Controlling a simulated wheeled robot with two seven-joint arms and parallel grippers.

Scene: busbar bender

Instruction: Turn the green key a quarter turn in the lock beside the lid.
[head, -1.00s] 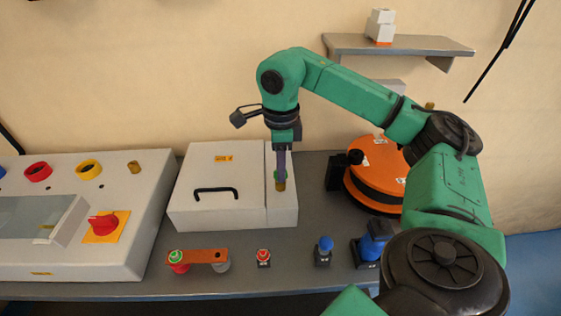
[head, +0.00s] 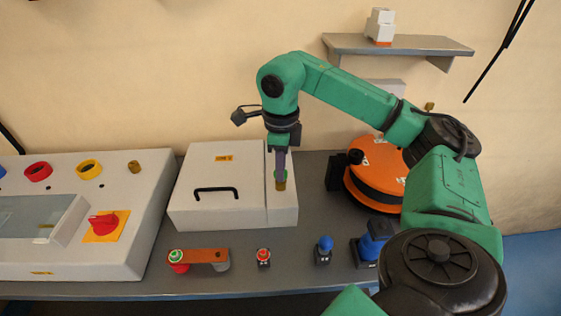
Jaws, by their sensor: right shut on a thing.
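The green key (head: 281,174) stands at the brass lock (head: 281,186) on the narrow strip to the right of the lid. The white box's lid (head: 222,170) is closed and has a black handle (head: 216,192). My right gripper (head: 280,172) reaches down from above and is shut on the green key. Its fingers hide much of the key, so I cannot tell the key's exact angle. My left gripper is not in view.
An orange round machine (head: 376,180) stands right of the box. A control panel with a red rotary switch (head: 103,224) is at left. In front are an orange bar (head: 204,256), a red button (head: 263,255) and blue-topped controls (head: 324,247).

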